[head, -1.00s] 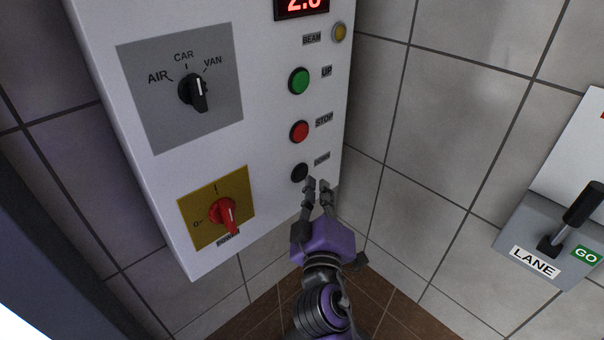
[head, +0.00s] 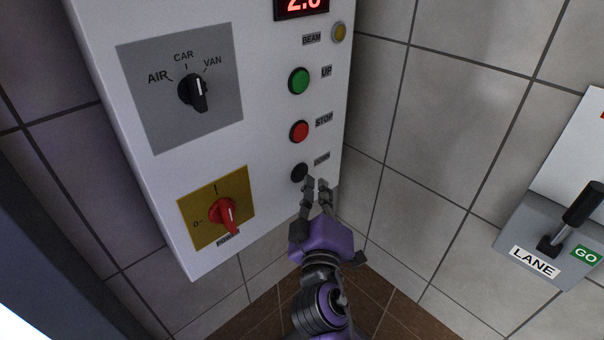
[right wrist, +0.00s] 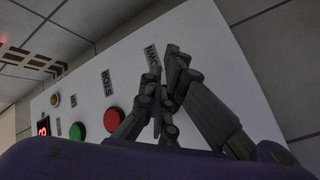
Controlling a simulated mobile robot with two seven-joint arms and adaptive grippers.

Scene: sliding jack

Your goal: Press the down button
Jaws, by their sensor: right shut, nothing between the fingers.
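The black down button (head: 300,172) is the lowest of the round buttons on the white control panel (head: 265,130), beside its small label (head: 321,159). My right gripper (head: 316,183) is shut and empty. In the head view its fingertips are just below and right of the down button. I cannot tell whether they touch the panel. In the right wrist view the gripper (right wrist: 170,60) is in front of the panel near the down label (right wrist: 151,57), and its fingers hide the down button. My left gripper is not in view.
Above the down button are the red stop button (head: 299,131) and green up button (head: 299,81). A black selector (head: 193,91) and red power switch (head: 224,213) are on the left. A lane lever box (head: 548,235) is on the right wall. Tiled walls meet beside the panel.

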